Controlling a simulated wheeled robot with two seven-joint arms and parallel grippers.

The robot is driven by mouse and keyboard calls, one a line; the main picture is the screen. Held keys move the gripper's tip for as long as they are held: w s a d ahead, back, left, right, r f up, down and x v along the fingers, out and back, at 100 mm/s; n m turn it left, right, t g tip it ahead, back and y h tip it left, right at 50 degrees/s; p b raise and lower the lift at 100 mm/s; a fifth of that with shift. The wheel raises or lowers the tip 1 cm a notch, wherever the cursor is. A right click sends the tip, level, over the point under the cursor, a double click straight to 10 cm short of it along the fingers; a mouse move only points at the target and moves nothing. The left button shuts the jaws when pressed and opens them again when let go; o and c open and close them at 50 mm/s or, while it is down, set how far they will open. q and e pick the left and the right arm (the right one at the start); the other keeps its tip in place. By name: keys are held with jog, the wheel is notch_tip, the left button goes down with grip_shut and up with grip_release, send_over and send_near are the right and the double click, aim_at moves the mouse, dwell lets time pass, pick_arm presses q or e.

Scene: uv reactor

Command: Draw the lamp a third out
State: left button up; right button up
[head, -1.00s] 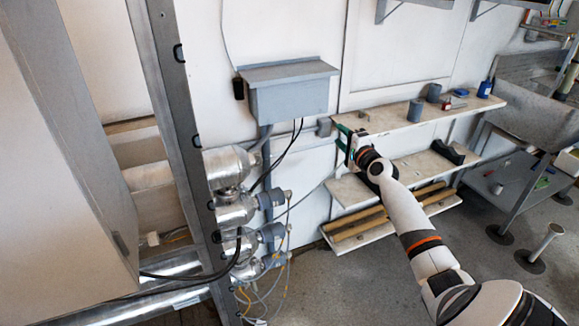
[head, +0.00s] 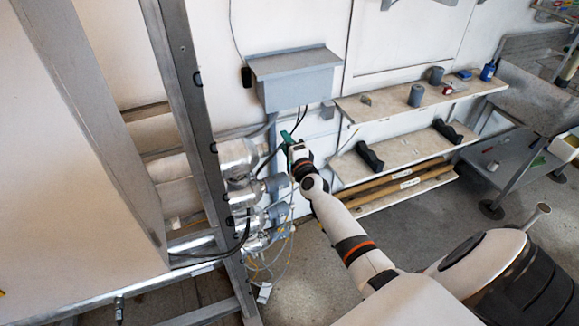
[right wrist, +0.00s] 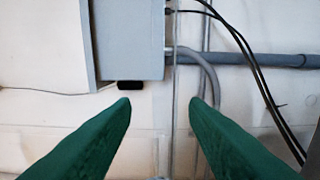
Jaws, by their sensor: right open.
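Several silver reactor ends (head: 238,157) stand in a column beside the grey metal frame at the left of the head view. Grey end caps (head: 276,183) with cables stick out to their right. The lamp itself cannot be told apart from these fittings. My right gripper (head: 288,138), with green fingers, is just right of the upper silver end and below the grey wall box. It is open, with nothing between its fingers in the right wrist view (right wrist: 160,103). The arm and hand partly hide the fittings behind. My left gripper is not in view.
A grey box (head: 298,88) hangs on the wall, and black cables (right wrist: 250,70) run down beside it. Shelves (head: 385,108) with pots and dark supports (head: 369,155) stand to the right. A metal sink (head: 535,97) is at far right. Yellow and white cables hang below the reactor ends.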

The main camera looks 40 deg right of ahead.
jog(key=a, duration=0.1)
jog(key=w+a, duration=0.1)
jog(key=a, duration=0.1)
jog(key=shift+a+p, duration=0.3)
jog(key=shift+p, duration=0.05)
jog(key=shift+s+a+p, duration=0.35)
jog(key=shift+s+p, duration=0.1)
jog(key=shift+s, duration=0.15)
jog(key=p, duration=0.2)
send_near(274, 148)
jog(key=shift+s+a+f, duration=0.1)
jog(key=shift+s+f, duration=0.05)
jog(key=shift+s, duration=0.4)
